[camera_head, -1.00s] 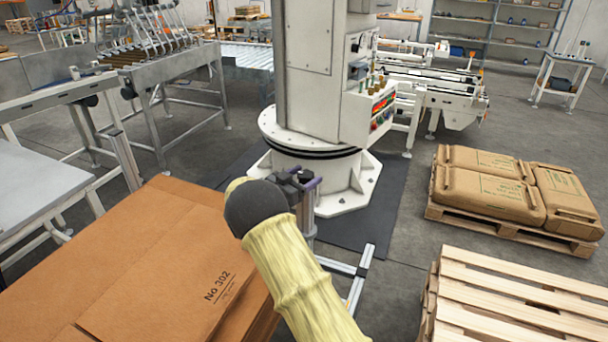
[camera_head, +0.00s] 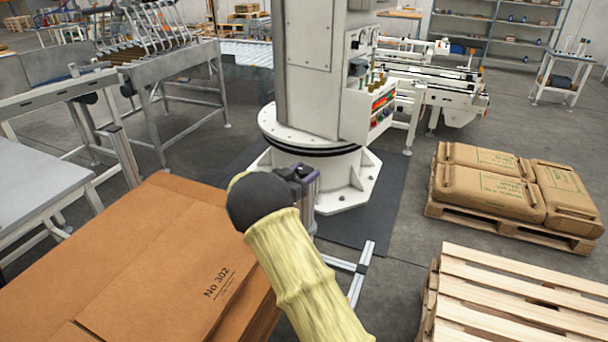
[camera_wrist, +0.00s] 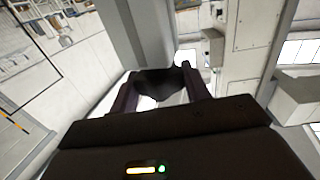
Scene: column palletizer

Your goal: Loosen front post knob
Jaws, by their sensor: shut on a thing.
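My gripper (camera_head: 303,172) is at the top of the front post (camera_head: 309,195), a short grey metal profile in front of the white column base. In the wrist view, the two fingers of my gripper (camera_wrist: 160,76) are shut on a dark knob (camera_wrist: 160,84), one finger on each side of it. The grey post also shows beyond the fingers in the wrist view (camera_wrist: 145,38). In the head view my wrist and yellow-sleeved forearm cover part of the post, and the knob cannot be made out there.
A stack of brown cardboard (camera_head: 150,265) lies close to the left of my arm. The white palletizer column (camera_head: 310,60) stands just behind the post. A pallet with brown sacks (camera_head: 490,185) and empty wooden pallets (camera_head: 520,300) stand at right, with floor between.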

